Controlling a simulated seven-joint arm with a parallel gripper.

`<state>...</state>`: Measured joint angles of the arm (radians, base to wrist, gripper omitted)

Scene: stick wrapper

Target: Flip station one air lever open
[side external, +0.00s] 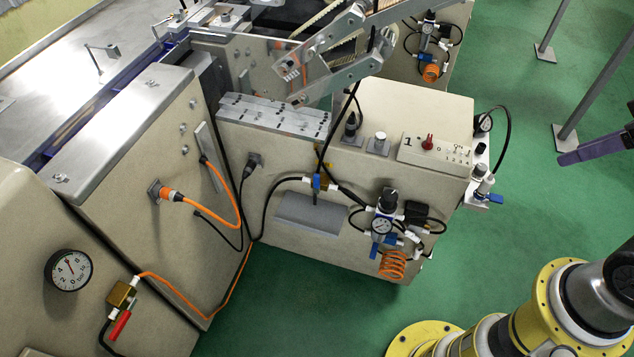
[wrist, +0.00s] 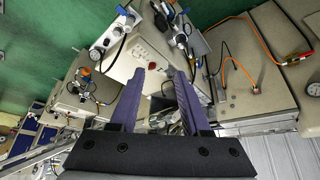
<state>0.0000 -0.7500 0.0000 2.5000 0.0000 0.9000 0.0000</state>
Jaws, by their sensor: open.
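The station marked 1 is a beige cabinet (side external: 345,240) with a red knob (side external: 428,142) on its top panel; the knob also shows in the wrist view (wrist: 152,66). Small blue levers show on its air fittings: one by the front regulator (side external: 381,250), one on the front hose line (side external: 317,182) and one at the right-side unit (side external: 494,198). I cannot tell which is the named air lever, or their exact settings. My gripper (wrist: 159,72) is open and empty, its purple fingers apart. In the side view one finger (side external: 592,148) shows at the right edge, clear of the cabinet.
A red-handled valve (side external: 120,325) and a pressure gauge (side external: 69,270) are on the left cabinet. Orange and black hoses hang along the fronts. A yellow robot base (side external: 430,340) stands at the lower right. Metal posts (side external: 590,90) stand at the upper right. Green floor between is clear.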

